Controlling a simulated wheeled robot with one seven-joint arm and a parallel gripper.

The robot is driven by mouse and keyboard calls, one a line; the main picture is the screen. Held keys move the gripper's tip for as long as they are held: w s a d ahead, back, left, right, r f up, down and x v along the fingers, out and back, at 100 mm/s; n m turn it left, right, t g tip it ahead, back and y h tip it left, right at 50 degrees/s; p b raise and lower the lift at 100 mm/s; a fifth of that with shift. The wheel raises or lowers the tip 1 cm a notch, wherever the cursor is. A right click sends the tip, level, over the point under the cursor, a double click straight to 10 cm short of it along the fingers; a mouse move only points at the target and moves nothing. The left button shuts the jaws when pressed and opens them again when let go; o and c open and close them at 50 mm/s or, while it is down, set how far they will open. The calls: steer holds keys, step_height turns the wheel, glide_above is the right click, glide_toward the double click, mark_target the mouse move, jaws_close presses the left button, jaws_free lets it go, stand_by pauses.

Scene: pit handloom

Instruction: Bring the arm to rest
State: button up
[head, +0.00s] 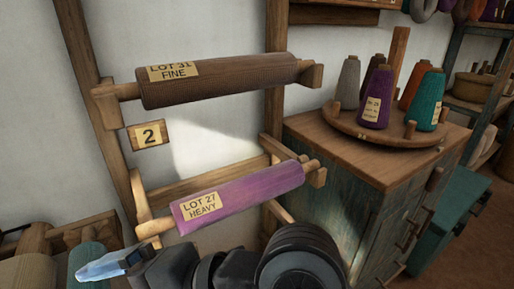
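My gripper (105,265) is at the lower left of the head view, pointing left, with a pale blue, glossy tip. I see it from the side, so I cannot tell how far apart its fingers are. My dark arm comes up from the bottom edge behind it. The gripper appears just below the left end of a purple roll (245,193) labelled "LOT 27 HEAVY". I cannot tell whether it touches anything.
A brown roll (220,80) labelled "LOT 31 FINE" rests on the wooden rack above a "2" plate (149,135). A cabinet (330,200) at the right bears a round wooden stand (350,126) with several thread cones. More rolls (30,272) lie at the lower left.

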steer(key=s+d+f+m+t+h+p, duration=0.1)
steer(key=d+f+m+t+h, duration=0.25)
steer(key=d+m+t, duration=0.65)
steer(key=s+d+f+m+t+h+p, duration=0.1)
steer(key=d+f+m+t+h, duration=0.35)
steer(key=m, duration=0.95)
steer(key=s+d+r+m+h+p, duration=0.2)
steer(key=s+d+m+h, duration=0.3)
steer(key=s+d, duration=1.4)
steer(key=d+r+m, duration=0.1)
steer(key=d+m, duration=0.1)
steer(key=d, duration=0.1)
steer(key=shift+c, duration=0.5)
